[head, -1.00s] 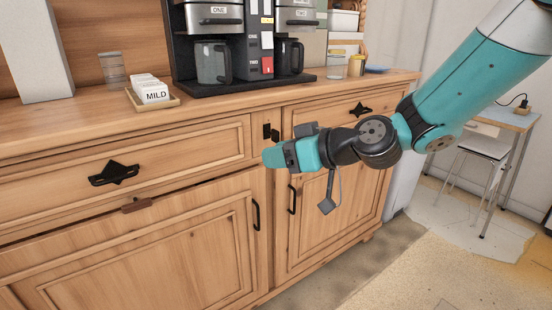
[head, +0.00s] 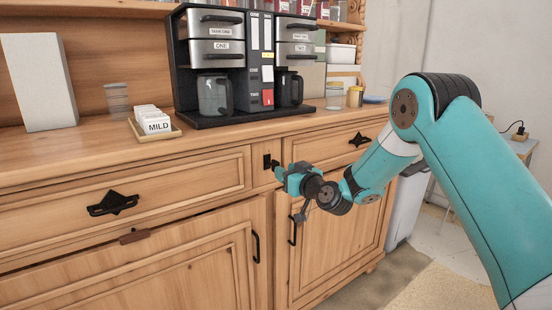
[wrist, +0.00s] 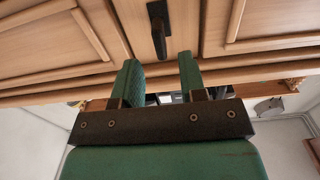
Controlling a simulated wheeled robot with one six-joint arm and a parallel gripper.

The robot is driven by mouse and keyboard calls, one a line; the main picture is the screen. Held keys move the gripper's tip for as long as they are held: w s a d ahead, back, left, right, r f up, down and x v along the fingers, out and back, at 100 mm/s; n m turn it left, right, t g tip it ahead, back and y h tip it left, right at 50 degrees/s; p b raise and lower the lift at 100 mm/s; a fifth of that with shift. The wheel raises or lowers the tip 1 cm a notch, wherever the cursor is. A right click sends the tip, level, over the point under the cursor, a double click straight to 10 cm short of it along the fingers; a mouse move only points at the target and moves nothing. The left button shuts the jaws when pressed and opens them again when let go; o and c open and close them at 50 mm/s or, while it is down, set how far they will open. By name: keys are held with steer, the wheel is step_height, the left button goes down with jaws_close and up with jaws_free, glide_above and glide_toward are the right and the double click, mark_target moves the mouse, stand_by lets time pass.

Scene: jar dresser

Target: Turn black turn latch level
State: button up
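The black turn latch (head: 267,162) sits on the narrow wooden post between the two drawers. In the head view I see a small dark part of it, just left of my gripper's fingertips; the rest is partly hidden. In the wrist view the latch (wrist: 157,22) is a dark elongated piece on the post, lying lengthwise along it, not level. My gripper (head: 279,170) points at the post just beside the latch. In the wrist view its two green fingers (wrist: 160,66) are apart with nothing between them, and the latch lies beyond their tips.
Left drawer pull (head: 113,203) and right drawer pull (head: 359,139) are black. A brown wooden catch (head: 134,236) sits below the left drawer. Door handles (head: 256,247) flank the post below. The coffee machine (head: 215,65) and a box of MILD packets (head: 153,123) stand on top.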

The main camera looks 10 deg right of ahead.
steer(key=x, duration=0.5)
steer(key=shift+w+a+p, duration=0.15)
steer(key=shift+w+p, duration=0.2)
steer(key=shift+p, duration=0.05)
jaws_close()
